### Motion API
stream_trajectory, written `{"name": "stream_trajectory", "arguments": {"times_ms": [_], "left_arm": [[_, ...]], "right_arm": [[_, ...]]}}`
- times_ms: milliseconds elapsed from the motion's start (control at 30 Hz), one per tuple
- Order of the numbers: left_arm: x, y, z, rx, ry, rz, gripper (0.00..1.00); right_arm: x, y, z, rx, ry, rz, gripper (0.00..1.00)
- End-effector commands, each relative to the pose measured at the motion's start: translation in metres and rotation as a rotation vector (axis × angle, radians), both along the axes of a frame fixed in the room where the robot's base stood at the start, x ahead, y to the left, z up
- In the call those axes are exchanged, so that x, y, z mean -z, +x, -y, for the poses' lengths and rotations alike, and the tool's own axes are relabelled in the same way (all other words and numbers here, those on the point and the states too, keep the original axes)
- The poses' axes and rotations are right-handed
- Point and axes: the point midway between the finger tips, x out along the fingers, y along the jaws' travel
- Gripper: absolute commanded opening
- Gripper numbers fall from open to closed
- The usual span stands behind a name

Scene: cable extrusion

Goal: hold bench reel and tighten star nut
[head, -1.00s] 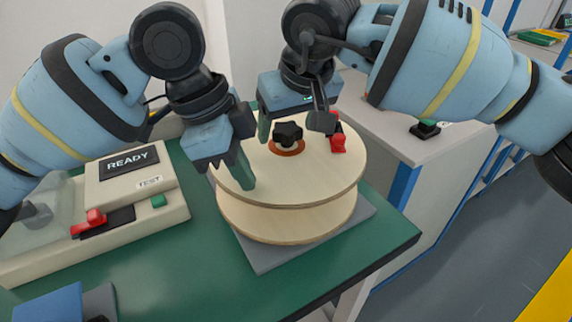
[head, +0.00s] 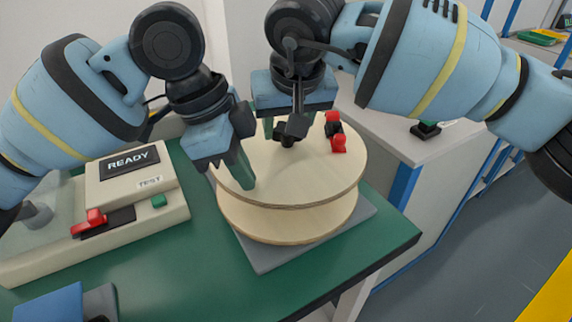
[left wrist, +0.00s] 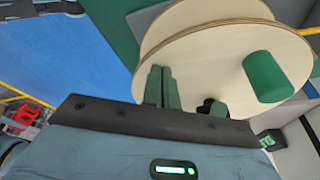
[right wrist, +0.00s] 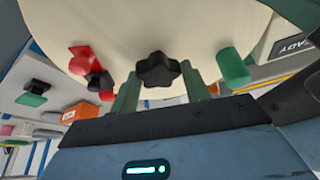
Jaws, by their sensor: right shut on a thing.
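The bench reel (head: 290,195) is a pale wooden spool lying flat. The black star nut (head: 285,137) is at the centre of its top, partly hidden in the head view by my right gripper; it shows clearly in the right wrist view (right wrist: 157,70). My right gripper (right wrist: 161,85) has its fingers on either side of the star nut and is shut on it. My left gripper (left wrist: 164,75) has its green fingers together at the reel's top flange, near the rim; whether they touch it is unclear. A green round handle (right wrist: 233,67) stands on the reel; it also shows in the left wrist view (left wrist: 268,77).
A red part (head: 337,138) is on the reel's far right side. A grey plate (head: 262,255) lies under the reel on the green bench (head: 200,280). A READY tester box (head: 130,175) stands at left. A grey cabinet (head: 400,145) stands at right.

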Motion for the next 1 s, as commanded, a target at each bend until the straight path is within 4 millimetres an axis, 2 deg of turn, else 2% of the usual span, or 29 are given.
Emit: {"name": "stream_trajectory", "arguments": {"times_ms": [33,200,533,1000], "left_arm": [[0.008,0.0,-0.002,-0.004,0.015,-0.014,0.0],[0.008,0.0,-0.002,-0.003,0.014,-0.014,0.0],[0.008,-0.001,-0.001,0.0,0.014,-0.014,0.0],[0.008,-0.002,-0.001,0.002,0.013,-0.014,0.0]], "right_arm": [[0.001,0.003,0.006,0.025,-0.008,0.001,0.5],[0.001,0.003,0.005,0.019,-0.006,0.0,0.71],[-0.002,0.002,0.003,0.014,-0.005,0.001,0.71],[-0.034,0.002,0.003,0.013,-0.004,0.002,0.71]]}}
